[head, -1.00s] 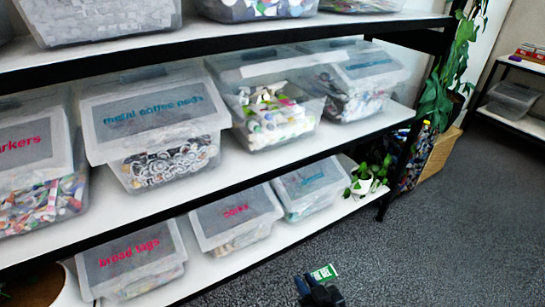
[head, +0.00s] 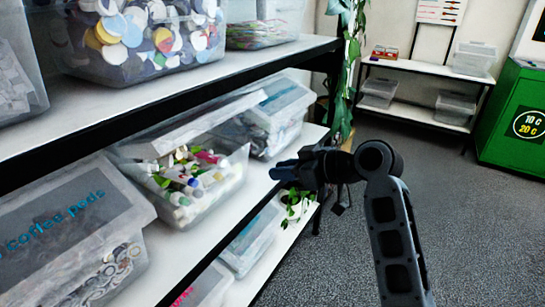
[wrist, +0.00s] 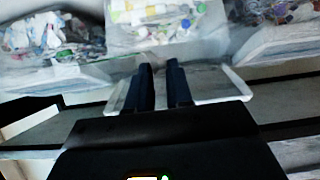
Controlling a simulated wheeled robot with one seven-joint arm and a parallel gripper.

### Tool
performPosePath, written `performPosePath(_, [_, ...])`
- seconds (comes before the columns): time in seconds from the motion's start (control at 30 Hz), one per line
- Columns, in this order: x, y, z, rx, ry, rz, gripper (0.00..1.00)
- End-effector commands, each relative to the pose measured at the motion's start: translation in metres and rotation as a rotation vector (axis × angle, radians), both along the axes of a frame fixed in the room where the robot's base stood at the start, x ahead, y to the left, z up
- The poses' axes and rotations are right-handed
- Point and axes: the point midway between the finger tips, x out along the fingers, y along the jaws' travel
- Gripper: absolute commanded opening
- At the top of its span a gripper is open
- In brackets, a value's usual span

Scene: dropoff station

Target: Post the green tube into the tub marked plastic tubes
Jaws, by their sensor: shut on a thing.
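My gripper (head: 284,170) is at the shelf's front edge in the head view, just right of an open clear tub (head: 232,176) of mixed tubes and bottles on the middle shelf. Its lid (head: 190,122) is tipped up; no label is readable on it. In the wrist view, my two dark fingers (wrist: 161,85) point toward a tub of tubes (wrist: 190,38) at the top. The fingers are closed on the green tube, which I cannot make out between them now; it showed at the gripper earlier.
A tub marked coffee pods (head: 75,215) stands to the left, and another lidded tub (head: 278,118) behind. A potted plant (head: 296,204) sits on the lower shelf's end. The floor (head: 470,220) to the right is clear.

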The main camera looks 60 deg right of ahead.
Motion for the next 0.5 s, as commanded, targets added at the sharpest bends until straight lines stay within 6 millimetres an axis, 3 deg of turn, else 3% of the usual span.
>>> performPosePath(0.1, [-0.013, -0.006, 0.014, 0.000, 0.002, -0.001, 0.03])
performPosePath(0.2, [-0.013, -0.007, 0.016, 0.002, 0.004, 0.001, 0.03])
performPosePath(0.5, [0.018, -0.005, 0.012, 0.003, 0.004, 0.004, 0.03])
